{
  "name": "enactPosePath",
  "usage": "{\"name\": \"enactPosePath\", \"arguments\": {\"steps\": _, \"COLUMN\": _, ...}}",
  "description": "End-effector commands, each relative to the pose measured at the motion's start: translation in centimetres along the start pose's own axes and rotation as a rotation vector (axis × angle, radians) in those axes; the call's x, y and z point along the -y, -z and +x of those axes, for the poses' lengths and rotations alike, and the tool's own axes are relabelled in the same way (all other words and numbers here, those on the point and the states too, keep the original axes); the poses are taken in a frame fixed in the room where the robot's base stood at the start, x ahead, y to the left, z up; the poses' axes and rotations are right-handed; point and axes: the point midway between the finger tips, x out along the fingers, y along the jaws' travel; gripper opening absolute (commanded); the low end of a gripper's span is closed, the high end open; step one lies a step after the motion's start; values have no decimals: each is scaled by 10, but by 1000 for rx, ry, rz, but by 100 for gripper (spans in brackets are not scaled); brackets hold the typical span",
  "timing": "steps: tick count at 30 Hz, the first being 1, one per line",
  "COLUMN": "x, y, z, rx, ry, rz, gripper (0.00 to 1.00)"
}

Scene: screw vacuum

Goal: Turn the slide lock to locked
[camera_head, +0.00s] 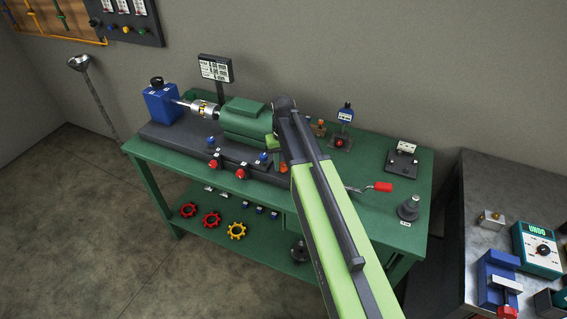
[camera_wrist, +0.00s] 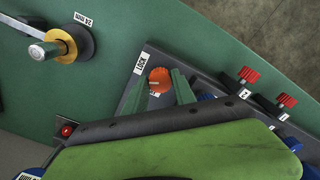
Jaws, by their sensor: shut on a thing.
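The slide lock is an orange round knob (camera_wrist: 160,78) on a dark plate in the wrist view, with a white tag reading LOCK at its upper left. A pale pointer line on the knob lies nearly level across the picture. A second tag just below the knob is mostly covered, so I cannot read it. My gripper (camera_wrist: 160,86) has one green finger on each side of the knob and is shut on it. In the head view my arm reaches to the right end of the green lathe-like machine (camera_head: 246,120).
The green bench (camera_head: 355,207) carries the machine. Red knobs (camera_wrist: 248,75) stand right of the lock, and a crank with a brass collar (camera_wrist: 67,42) stands at upper left in the wrist view. A red-handled tool (camera_head: 380,187) lies right of my arm. A grey side table (camera_head: 480,190) stands further right.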

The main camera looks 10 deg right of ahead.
Motion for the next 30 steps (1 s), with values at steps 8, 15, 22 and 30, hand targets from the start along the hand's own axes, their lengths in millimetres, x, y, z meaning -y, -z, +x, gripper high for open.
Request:
{"name": "enactPosePath", "arguments": {"steps": 8, "x": 1, "y": -3, "z": 1, "rx": 8, "ry": 0, "rz": 229, "gripper": 0}}
{"name": "enactPosePath", "arguments": {"steps": 15, "x": 1, "y": -3, "z": 1, "rx": 8, "ry": -1, "rz": 369, "gripper": 0}}
{"name": "enactPosePath", "arguments": {"steps": 22, "x": 1, "y": -3, "z": 1, "rx": 7, "ry": -1, "rz": 438, "gripper": 0}}
{"name": "enactPosePath", "arguments": {"steps": 30, "x": 1, "y": -3, "z": 1, "rx": 7, "ry": -1, "rz": 460, "gripper": 0}}
